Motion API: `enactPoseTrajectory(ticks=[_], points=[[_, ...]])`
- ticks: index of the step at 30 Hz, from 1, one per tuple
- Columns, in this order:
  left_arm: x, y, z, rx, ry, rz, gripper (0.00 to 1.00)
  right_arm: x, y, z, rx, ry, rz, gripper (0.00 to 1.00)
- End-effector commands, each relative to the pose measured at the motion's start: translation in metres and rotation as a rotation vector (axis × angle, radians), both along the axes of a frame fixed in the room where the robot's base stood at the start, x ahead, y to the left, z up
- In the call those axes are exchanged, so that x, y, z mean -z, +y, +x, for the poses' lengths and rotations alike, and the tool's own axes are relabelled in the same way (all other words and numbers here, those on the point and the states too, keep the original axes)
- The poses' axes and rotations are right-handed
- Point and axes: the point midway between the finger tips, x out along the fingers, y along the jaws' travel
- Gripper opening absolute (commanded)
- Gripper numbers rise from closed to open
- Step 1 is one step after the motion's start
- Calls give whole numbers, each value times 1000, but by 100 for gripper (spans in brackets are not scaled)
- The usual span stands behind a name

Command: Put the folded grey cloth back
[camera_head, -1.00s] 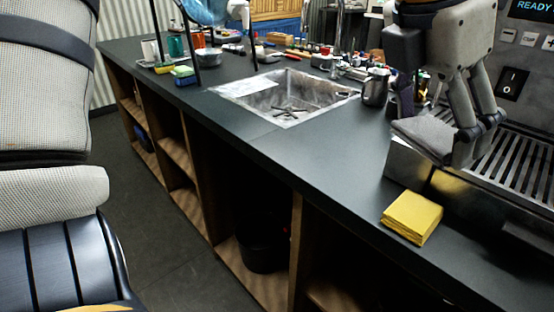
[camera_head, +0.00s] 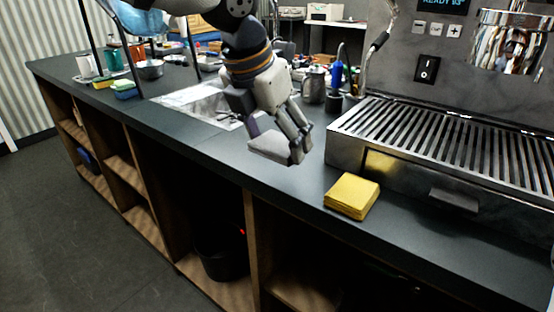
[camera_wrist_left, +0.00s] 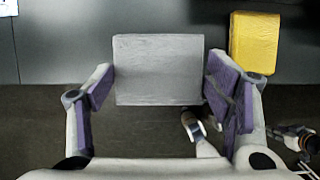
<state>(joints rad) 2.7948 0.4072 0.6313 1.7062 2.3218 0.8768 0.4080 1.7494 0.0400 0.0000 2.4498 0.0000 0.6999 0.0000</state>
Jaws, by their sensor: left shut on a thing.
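The folded grey cloth (camera_head: 272,147) is a flat grey block in my left gripper (camera_head: 287,138), which is shut on it. In the head view it is held above the counter's front part, left of the coffee machine and the yellow cloth. In the left wrist view the grey cloth (camera_wrist_left: 158,70) sits between the purple-padded fingers of the left gripper (camera_wrist_left: 160,90), overlapping the counter edge and the dark floor. The cloth's right end is partly hidden by the fingers in the head view.
A folded yellow cloth (camera_head: 352,195) lies on the dark counter (camera_head: 430,235) before the coffee machine's slatted drip tray (camera_head: 440,135). The sink (camera_head: 180,97) is partly behind my arm. A steel pitcher (camera_head: 314,84) stands behind the gripper. The counter left of the yellow cloth is clear.

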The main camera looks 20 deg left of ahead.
Motion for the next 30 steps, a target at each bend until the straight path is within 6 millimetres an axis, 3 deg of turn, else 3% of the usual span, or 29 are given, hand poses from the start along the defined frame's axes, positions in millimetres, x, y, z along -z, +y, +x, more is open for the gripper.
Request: enactPoseTrajectory(ticks=[7,11,23,24,25,26,30], points=[[36,7,27,0,2,1,47,10,0,-10,0,36,0,32],[55,7,25,3,-4,3,47,10,0,-10,0,36,0,32],[60,6,24,1,-9,-1,47,8,0,-8,0,31,0,32],[60,6,25,2,-10,1,79,8,0,-9,0,31,0,32],[60,6,25,1,-10,0,86,9,0,-9,0,31,0,32],[60,6,24,1,-10,0,93,9,0,-9,0,31,0,32],[60,6,24,1,-10,0,93,9,0,-9,0,32,0,32]])
